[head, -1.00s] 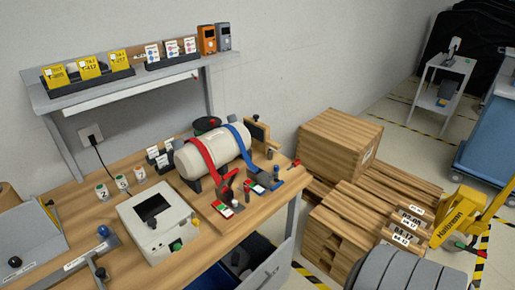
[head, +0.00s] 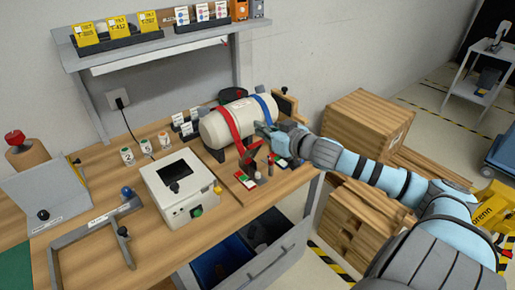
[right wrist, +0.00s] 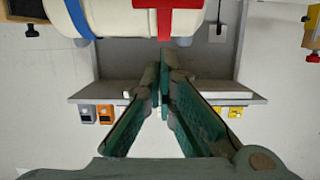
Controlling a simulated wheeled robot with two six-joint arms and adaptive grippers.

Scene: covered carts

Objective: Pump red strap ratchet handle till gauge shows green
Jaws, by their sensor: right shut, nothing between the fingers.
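A cream cylinder (head: 215,131) lies on a stand on the wooden bench, with a red strap (head: 229,124) and a blue strap (head: 266,106) around it. The red ratchet handle (head: 246,160) stands in front, at the lower end of the red strap. By it is a small gauge plate (head: 244,179) with red and green patches; its reading is too small to tell. My right gripper (head: 259,127) is shut and empty, in front of the cylinder, above and right of the red handle. In the right wrist view its fingers (right wrist: 165,57) point at the red strap (right wrist: 165,22). My left gripper is out of view.
A white box with a dark screen (head: 178,192) stands at left. A grey clamp frame (head: 85,229) lies further left. Wooden crates (head: 365,123) stand right of the bench. An open drawer (head: 265,265) is below.

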